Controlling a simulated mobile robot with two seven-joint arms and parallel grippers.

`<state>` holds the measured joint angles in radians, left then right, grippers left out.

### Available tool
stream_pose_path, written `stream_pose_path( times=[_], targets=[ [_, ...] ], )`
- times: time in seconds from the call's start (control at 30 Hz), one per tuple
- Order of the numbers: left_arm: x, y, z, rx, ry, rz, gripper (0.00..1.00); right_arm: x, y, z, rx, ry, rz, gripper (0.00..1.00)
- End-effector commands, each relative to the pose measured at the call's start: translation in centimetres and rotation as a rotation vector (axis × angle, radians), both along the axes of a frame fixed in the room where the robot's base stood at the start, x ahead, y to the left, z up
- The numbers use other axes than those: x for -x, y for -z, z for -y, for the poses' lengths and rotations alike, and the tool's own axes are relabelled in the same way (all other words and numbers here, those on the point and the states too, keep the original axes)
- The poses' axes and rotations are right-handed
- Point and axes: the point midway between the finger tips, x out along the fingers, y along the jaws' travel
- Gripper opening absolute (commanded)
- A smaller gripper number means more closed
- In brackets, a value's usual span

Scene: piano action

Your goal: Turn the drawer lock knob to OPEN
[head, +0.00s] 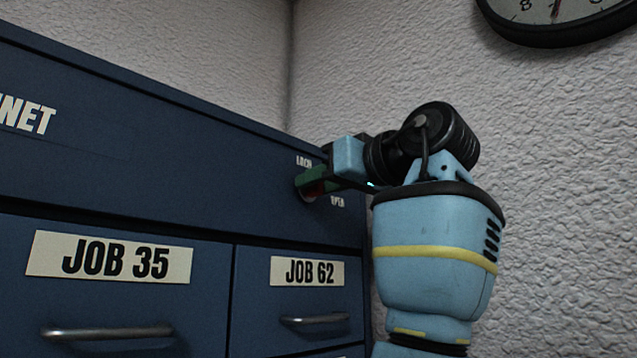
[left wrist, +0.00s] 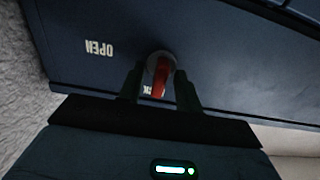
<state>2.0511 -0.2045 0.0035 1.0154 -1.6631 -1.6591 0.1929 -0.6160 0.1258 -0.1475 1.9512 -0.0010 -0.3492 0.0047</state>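The lock knob (left wrist: 160,80) has a red handle on a grey round base, set in the dark blue cabinet (head: 180,150). In the left wrist view its handle points down the picture, toward the partly hidden LOCK label (left wrist: 148,91). The OPEN label (left wrist: 99,48) is off to the left. In the head view only a bit of red knob shows, between the LOCK and OPEN labels. My left gripper (left wrist: 160,88) has its fingers on either side of the handle; a gap shows on at least one side. It reaches the knob in the head view (head: 310,184). My right gripper is not in view.
Below the knob are drawers labelled JOB 35 (head: 120,260) and JOB 62 (head: 308,271), each with a metal bar handle. A textured wall (head: 560,130) stands to the right, with a clock (head: 555,18) at the top.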

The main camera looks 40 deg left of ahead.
Motion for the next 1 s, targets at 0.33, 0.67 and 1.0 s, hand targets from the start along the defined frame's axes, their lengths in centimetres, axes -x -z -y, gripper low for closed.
stream_pose_path(
  times=[0.33,0.67,1.0],
  targets=[
    [0.0,-0.01,0.0,0.0,0.0,0.0,0.04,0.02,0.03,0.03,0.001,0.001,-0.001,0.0],
    [-0.01,0.0,-0.05,-0.001,0.0,-0.016,0.0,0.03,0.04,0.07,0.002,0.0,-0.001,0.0],
    [-0.11,-0.03,-0.09,-0.016,-0.001,-0.183,0.0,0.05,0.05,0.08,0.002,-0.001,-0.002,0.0]
  ],
)
